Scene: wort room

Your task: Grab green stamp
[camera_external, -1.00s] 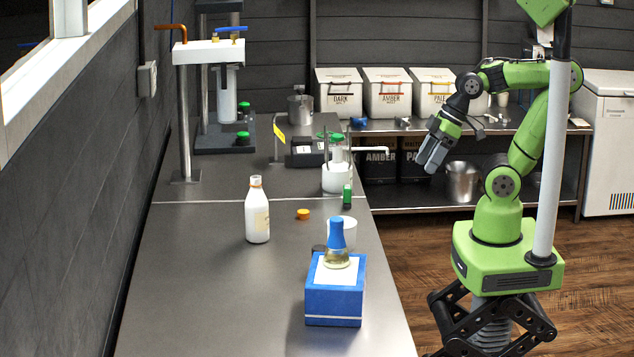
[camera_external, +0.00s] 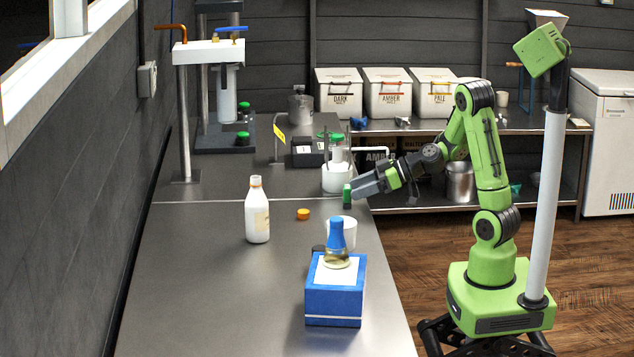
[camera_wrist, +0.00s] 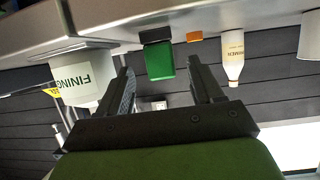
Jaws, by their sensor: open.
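The green stamp (camera_external: 347,196) is a small upright green block near the counter's right edge. In the wrist view, which looks upside down, the stamp (camera_wrist: 160,62) shows a green body and a dark end against the counter. My gripper (camera_external: 357,188) is stretched over the counter edge, its tips right beside the stamp, roughly level. In the wrist view my gripper (camera_wrist: 159,68) has its fingers apart, with the stamp seen between them. Nothing is held. I cannot tell how far the stamp reaches between the fingers.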

